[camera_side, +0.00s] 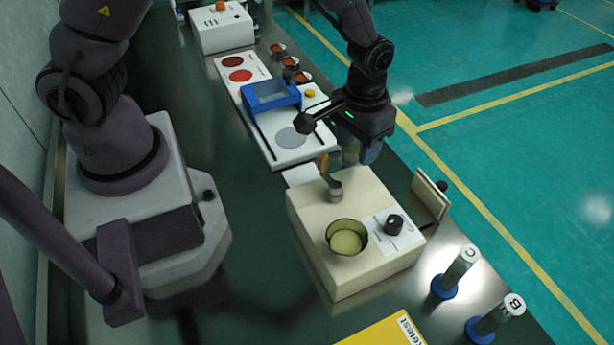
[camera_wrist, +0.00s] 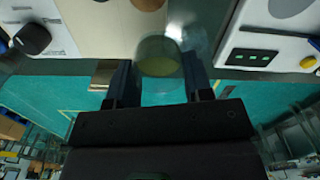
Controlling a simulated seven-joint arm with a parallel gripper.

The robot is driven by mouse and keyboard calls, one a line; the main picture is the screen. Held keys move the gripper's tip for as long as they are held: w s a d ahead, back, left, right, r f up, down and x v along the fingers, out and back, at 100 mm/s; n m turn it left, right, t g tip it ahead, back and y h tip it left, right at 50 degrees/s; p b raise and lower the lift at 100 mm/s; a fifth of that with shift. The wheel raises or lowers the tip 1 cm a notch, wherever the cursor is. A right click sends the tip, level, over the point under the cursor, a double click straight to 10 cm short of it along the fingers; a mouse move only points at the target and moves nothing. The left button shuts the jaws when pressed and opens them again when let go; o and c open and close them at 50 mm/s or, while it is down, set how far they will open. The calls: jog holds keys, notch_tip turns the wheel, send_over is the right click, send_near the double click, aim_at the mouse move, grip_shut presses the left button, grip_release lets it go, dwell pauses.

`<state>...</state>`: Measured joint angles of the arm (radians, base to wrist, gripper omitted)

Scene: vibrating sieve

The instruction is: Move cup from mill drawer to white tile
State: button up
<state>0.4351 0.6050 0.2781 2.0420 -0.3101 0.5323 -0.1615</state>
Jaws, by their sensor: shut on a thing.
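My gripper (camera_side: 358,152) is shut on a clear cup (camera_side: 350,156) and holds it in the air beyond the mill's far edge. In the wrist view the cup (camera_wrist: 158,56) sits between the two fingers and looks greenish-yellow inside. The beige mill (camera_side: 318,272) has a round opening with yellowish content on top and a black knob. Its drawer (camera_side: 430,196) appears as a beige panel with a black knob, on the right side of the mill. A white tile (camera_side: 299,175) lies at the mill's far left corner, partly hidden by the mill.
A white board (camera_side: 262,130) with a blue frame, red discs and a grey disc lies behind the tile. Blue-based cylinders (camera_side: 455,270) stand front right, near a yellow sheet (camera_side: 388,332). A wooden-handled tool (camera_side: 323,165) stands up from the mill's top.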

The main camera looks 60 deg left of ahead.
aim_at(305, 176)
jog(key=s+a+f+n, duration=0.1)
jog(key=s+a+n, duration=0.6)
jog(key=n, duration=0.3)
jog(key=shift+n, duration=0.5)
jog(key=shift+w+a+f, duration=0.1)
jog(key=shift+w+f, duration=0.05)
jog(key=shift+f, duration=1.95)
jog(key=shift+w+a+f, duration=0.1)
jog(key=shift+f, duration=1.95)
jog(key=o, duration=0.9)
jog(key=shift+f, duration=0.1)
jog(key=shift+d, duration=0.1)
